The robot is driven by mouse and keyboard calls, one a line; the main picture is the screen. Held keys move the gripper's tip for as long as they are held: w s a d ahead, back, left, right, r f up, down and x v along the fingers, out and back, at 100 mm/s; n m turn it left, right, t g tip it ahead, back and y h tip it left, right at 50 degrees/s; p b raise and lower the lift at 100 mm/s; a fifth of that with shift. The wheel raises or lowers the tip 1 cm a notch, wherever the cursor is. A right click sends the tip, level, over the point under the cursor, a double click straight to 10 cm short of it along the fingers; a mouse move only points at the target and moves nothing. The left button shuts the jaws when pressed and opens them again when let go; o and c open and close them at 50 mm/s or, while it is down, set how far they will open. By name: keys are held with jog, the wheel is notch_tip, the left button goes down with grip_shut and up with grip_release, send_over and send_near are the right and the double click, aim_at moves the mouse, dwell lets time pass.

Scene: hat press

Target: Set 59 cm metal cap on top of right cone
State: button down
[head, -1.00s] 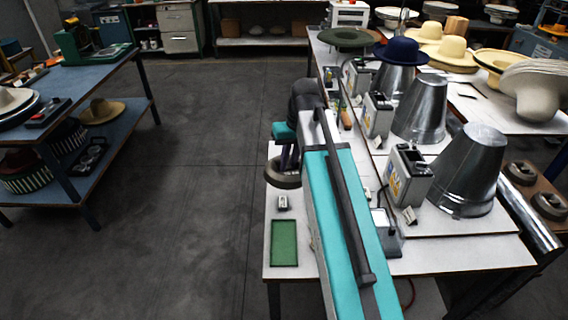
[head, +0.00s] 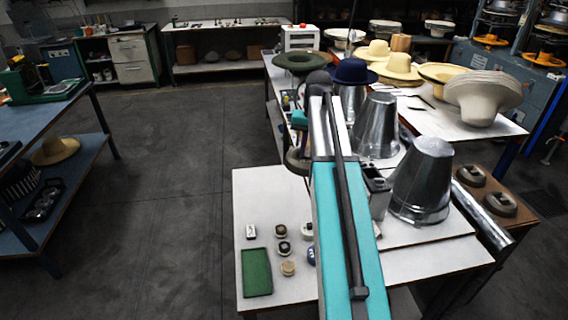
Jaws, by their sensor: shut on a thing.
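My gripper (head: 299,142), at the end of my teal arm, is shut on a dark grey-brown round metal cap (head: 296,162) and holds it over the left side of the table. My arm hides much of the cap, and I cannot read its size. Three metal cones stand in a row on the table. The nearest and rightmost cone (head: 421,180) has a bare flat top, right of my gripper and apart from it. The middle cone (head: 376,127) is also bare. The farthest cone (head: 351,101) wears a navy hat (head: 354,72).
Two similar caps (head: 471,176) (head: 500,204) lie on a brown board at right, beside a metal cylinder (head: 483,215). A green mat (head: 257,272) and several small round pieces (head: 284,248) lie at the table's front left. Hats stand behind.

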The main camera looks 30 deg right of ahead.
jog(key=s+d+r+m+p, duration=0.2)
jog(key=s+d+r+m, duration=0.2)
jog(key=d, duration=0.9)
jog(key=s+d+r+m+h+p, duration=0.1)
jog(key=s+d+r+m, duration=0.3)
jog(key=d, duration=1)
jog(key=s+d+r+m+g+p, duration=0.1)
jog(key=s+d+r+m, duration=0.3)
jog(key=s+d+r, duration=0.4)
jog(key=s+d+p, duration=0.1)
jog(key=d, duration=0.5)
jog(key=shift+s+d+r+h+p, duration=0.15)
jog(key=shift+s+d+h+p, duration=0.05)
jog(key=shift+h+p, duration=0.15)
jog(key=shift+f, duration=0.25)
jog(key=shift+f+b, duration=2.1)
jog(key=shift+f, duration=2.3)
jog(key=shift+s+a, duration=0.1)
jog(key=shift+s, duration=0.05)
